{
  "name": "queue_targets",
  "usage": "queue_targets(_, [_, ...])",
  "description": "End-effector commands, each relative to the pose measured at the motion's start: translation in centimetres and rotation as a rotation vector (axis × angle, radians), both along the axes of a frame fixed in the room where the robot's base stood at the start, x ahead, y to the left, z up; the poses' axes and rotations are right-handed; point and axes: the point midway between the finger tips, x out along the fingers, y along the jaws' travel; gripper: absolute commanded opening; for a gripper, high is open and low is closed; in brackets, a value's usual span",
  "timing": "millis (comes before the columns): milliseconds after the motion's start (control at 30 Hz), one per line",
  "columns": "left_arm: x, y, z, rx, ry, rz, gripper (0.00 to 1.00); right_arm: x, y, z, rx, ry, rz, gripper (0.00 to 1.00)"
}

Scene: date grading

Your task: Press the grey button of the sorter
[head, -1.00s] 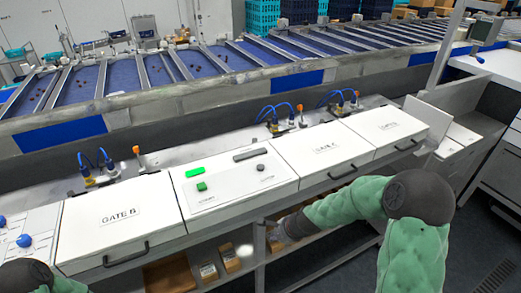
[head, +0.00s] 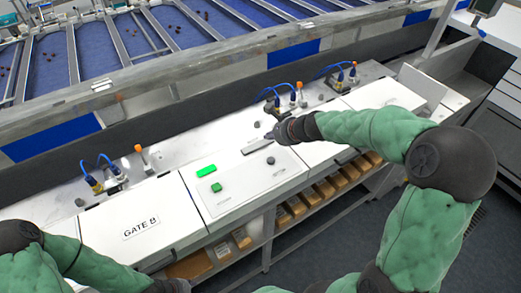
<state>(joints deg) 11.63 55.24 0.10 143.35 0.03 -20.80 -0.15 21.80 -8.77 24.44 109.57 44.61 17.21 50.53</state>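The sorter's white control panel (head: 240,190) is in the middle of the head view. The small round grey button (head: 271,160) sits on its right part, in plain sight. A green button (head: 216,187) is to its left. Above them are a bright green bar (head: 206,171) and a grey bar (head: 258,147). My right gripper (head: 270,136) is over the panel's back right edge, just beyond the grey button in the picture and apart from it. Its fingers are small and dark, so their opening is unclear. My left gripper (head: 178,286) is at the bottom edge, partly cut off.
A white GATE B cover (head: 140,226) lies left of the panel, and more white covers lie to the right, partly behind my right arm. Blue hoses with fittings (head: 98,180) stand along the back ledge. Cardboard boxes (head: 297,205) fill the shelf below.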

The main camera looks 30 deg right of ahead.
Motion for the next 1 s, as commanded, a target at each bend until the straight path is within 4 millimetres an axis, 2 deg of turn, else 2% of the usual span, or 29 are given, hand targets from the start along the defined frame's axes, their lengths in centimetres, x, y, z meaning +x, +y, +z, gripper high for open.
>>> queue_targets(467, [-0.1, 0.0, -0.5, 0.0, 0.002, -0.001, 0.4, 0.0, 0.0, -0.5, -0.002, -0.001, 0.001, 0.0])
queue_targets(667, [-0.1, 0.0, -2.0, -0.001, 0.003, -0.001, 0.4, 0.0, 0.0, -2.0, -0.002, -0.001, 0.0, 0.0])
queue_targets(1000, [-0.1, 0.0, -5.8, 0.0, 0.002, -0.001, 0.4, 0.0, -0.1, -6.0, -0.002, -0.001, 0.0, 0.0])
